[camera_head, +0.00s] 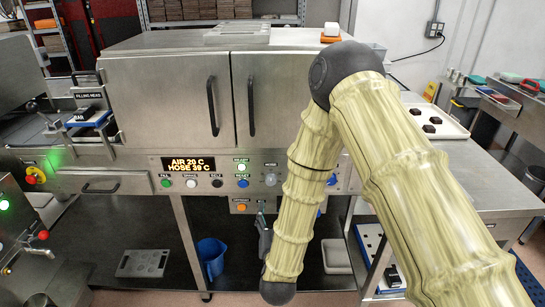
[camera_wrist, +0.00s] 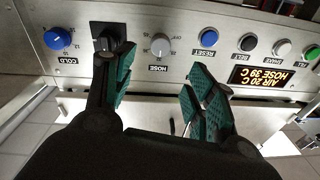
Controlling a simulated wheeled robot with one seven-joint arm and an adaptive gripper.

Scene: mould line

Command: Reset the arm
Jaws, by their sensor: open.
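My arm, bamboo-patterned with dark joints, rises from the lower right in the head view, bends in front of the steel cabinet (camera_head: 185,95) and hangs down. My gripper (camera_wrist: 162,85) is open in the wrist view, its two green-padded fingers apart with nothing between them. The fingers point at the control panel (camera_wrist: 262,35). The left fingertip overlaps a black control (camera_wrist: 105,34) in the picture; I cannot tell if they touch. In the head view the gripper (camera_head: 264,235) is a small dark shape, mostly hidden behind my arm.
The panel carries a grey HOSE knob (camera_wrist: 160,46), a blue COLD knob (camera_wrist: 57,38), a blue RESET button (camera_wrist: 208,38) and a lit display (camera_head: 188,164). Below are a blue jug (camera_head: 211,258) and a white bin (camera_head: 336,256). A tray of dark pieces (camera_head: 452,130) stands right.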

